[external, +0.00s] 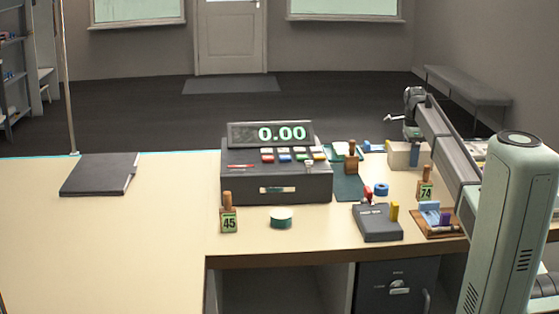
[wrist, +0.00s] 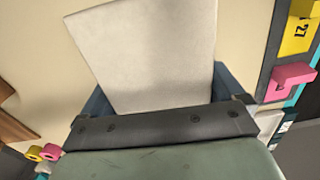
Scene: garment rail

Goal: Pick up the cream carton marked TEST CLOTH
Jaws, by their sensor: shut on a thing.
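The cream carton (external: 398,155) is at the back right of the counter, below the end of my arm. In the wrist view the carton (wrist: 148,55) fills the space between my two dark blue fingers, slightly turned. My gripper (external: 412,155) is shut on it, with one finger visible against its right part. In the wrist view my gripper (wrist: 160,92) has a finger on either side of the carton. No lettering is readable on the faces I see. I cannot tell whether the carton's underside touches the counter.
A cash register (external: 277,165) stands mid-counter. A wooden-handled stamp (external: 351,158) on a green mat is left of the carton, and a stamp marked 74 (external: 425,188) is in front. A grey device (external: 377,222) is nearer. The counter's left is mostly clear around a dark folder (external: 98,174).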

